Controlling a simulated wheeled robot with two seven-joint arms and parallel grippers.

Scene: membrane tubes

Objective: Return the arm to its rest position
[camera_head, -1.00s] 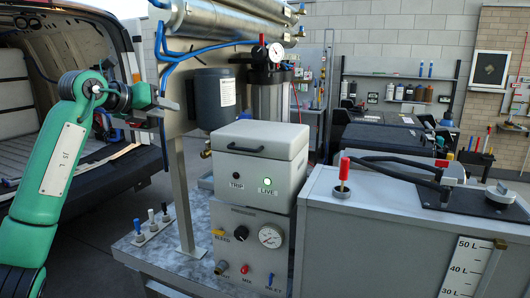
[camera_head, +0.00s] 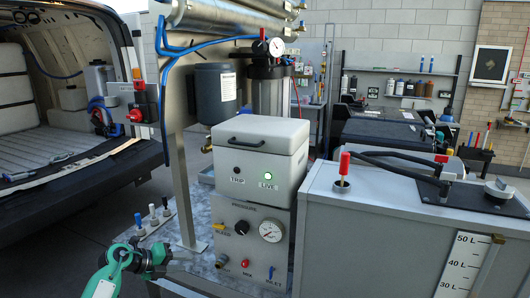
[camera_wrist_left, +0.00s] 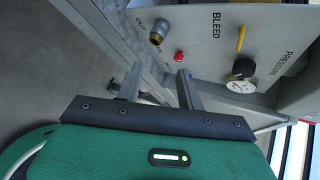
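My left arm (camera_head: 108,277) is green and low at the bottom left of the head view. Its left gripper (camera_head: 188,259) is beside the front left of the grey control box (camera_head: 251,217). In the left wrist view, the two fingers of the left gripper (camera_wrist_left: 158,83) stand apart with nothing between them. They point toward the panel with the OUT fitting (camera_wrist_left: 157,32), the red MIX knob (camera_wrist_left: 179,56) and the yellow BLEED lever (camera_wrist_left: 241,38). I cannot tell whether a finger touches the bench frame. My right gripper is in neither view.
A steel post (camera_head: 181,190) and three small toggle valves (camera_head: 152,216) stand on the bench above the gripper. A large grey tank (camera_head: 365,240) is at right. Membrane tubes (camera_head: 228,12) run overhead. Open floor lies left, before the van (camera_head: 70,165).

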